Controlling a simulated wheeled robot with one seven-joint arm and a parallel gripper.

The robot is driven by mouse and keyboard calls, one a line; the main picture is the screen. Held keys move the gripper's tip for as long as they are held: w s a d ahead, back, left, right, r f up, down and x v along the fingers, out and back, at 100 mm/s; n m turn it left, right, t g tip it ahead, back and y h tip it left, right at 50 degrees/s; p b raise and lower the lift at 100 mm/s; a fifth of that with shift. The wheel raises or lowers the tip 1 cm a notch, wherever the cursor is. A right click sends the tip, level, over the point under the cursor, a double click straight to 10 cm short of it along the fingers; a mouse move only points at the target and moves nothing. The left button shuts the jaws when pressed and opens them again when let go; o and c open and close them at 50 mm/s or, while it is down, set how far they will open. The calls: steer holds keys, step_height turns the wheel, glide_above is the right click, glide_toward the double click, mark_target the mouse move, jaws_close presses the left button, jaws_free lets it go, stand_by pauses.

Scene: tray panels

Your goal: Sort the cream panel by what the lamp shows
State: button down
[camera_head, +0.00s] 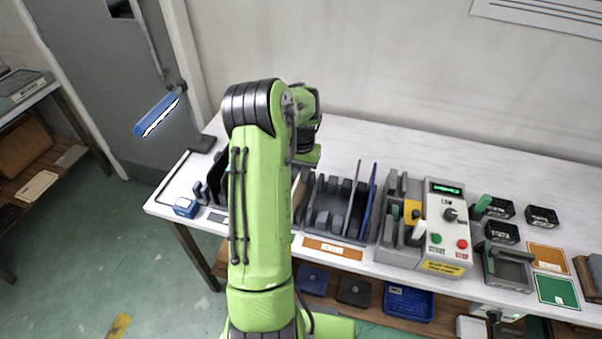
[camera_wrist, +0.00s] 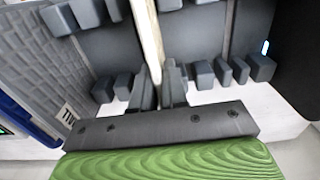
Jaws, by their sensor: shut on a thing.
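The cream panel (camera_wrist: 148,35) stands edge-on in the wrist view, between rows of grey rack posts. My gripper (camera_wrist: 158,88) is shut on its near end. In the head view only a sliver of the cream panel (camera_head: 298,193) shows beside my arm, and my gripper is hidden behind the arm. I cannot tell whether the panel rests in a slot or is raised. The lamp (camera_head: 157,115) is a blue bar with a bright white strip, on a jointed stand at the left. No mark on the panel's faces is readable.
The middle rack (camera_head: 331,226) holds a grey panel (camera_head: 351,194) and a blue panel (camera_head: 370,200), with an orange label (camera_head: 331,248) in front. A grey control box (camera_head: 447,228) with a green display stands to its right. Black blocks and coloured cards lie further right.

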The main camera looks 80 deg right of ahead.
steer(key=c, duration=1.1)
jaws_free()
step_height(320, 180, up, 16)
steer(key=p, duration=0.3)
steer(key=shift+f, duration=0.1)
